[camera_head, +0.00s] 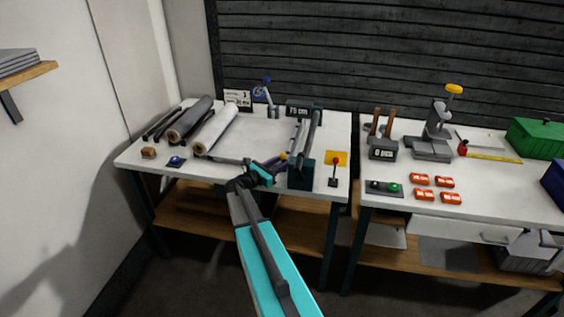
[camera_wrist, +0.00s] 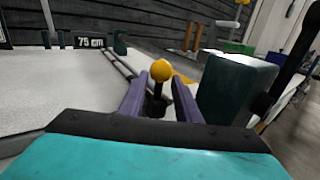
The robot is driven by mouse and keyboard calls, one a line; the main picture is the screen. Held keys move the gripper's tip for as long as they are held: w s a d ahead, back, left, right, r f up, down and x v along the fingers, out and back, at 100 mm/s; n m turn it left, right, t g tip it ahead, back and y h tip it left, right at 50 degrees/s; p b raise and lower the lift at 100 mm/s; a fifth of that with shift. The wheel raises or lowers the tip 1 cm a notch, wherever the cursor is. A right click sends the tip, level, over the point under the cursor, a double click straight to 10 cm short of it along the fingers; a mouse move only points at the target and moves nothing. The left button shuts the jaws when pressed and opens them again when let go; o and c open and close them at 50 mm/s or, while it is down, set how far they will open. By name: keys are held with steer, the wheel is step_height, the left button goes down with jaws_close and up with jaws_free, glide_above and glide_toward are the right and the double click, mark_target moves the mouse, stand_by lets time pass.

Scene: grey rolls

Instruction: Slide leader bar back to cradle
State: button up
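A yellow ball knob (camera_head: 283,156) on a short dark post stands at the front of the left table, by the near end of a long pale bar (camera_head: 298,137), which looks like the leader bar. In the wrist view the knob (camera_wrist: 161,70) shows between and beyond the two purple fingers of my gripper (camera_wrist: 160,92). The fingers are spread, with a visible gap on each side of the post; whether either touches it is hard to tell. A dark teal block (camera_wrist: 236,88) stands close to the right finger. I cannot tell which part is the cradle.
Dark rolls (camera_head: 190,118) and a white roll (camera_head: 217,130) lie at the table's left. A "75 cm" display (camera_head: 298,110) stands at the back. The pale sheet surface (camera_head: 252,138) is clear.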

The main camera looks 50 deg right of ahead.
jaws_close()
